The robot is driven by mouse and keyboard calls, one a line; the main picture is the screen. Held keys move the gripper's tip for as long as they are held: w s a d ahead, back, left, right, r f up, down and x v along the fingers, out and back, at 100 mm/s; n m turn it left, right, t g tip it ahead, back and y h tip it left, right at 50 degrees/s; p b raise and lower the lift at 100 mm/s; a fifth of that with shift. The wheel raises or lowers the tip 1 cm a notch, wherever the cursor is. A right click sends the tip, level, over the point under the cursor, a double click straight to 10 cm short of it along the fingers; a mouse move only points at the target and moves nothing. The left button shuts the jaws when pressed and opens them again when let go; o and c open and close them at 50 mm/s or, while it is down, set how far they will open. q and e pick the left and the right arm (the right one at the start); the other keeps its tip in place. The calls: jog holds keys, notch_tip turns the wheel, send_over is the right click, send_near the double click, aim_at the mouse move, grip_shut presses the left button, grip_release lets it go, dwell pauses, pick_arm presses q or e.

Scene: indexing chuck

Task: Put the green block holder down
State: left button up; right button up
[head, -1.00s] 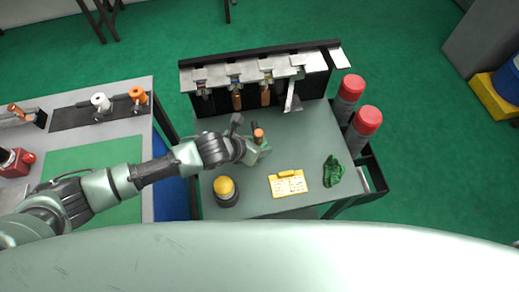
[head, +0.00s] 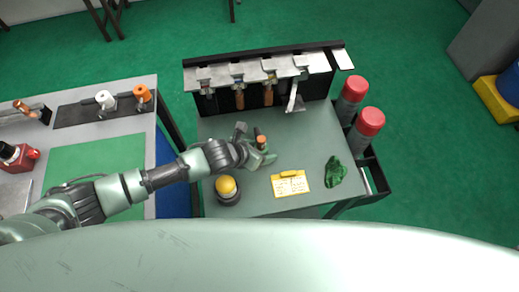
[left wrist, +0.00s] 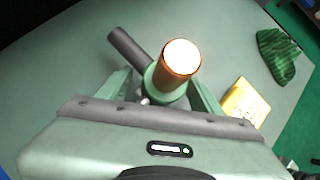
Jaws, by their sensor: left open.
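The green block holder (left wrist: 160,90), a green collar with an orange, white-topped cylinder and a dark bar beside it, is upright at the grey table's left-middle. In the head view its orange top (head: 261,140) shows beside my left gripper (head: 260,157). In the left wrist view my left gripper (left wrist: 163,92) is open, with one green finger on each side of the holder. The holder's base is hidden by its top and the gripper, so its contact with the table cannot be seen clearly. My right gripper is not in view.
A yellow-topped round button (head: 227,187) stands close to the left gripper. A rack with hanging tools (head: 265,75) lines the back. Between rack and gripper the table is clear.

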pick_arm(q)
jog(key=b+v, duration=0.1)
jog(key=v, duration=1.1)
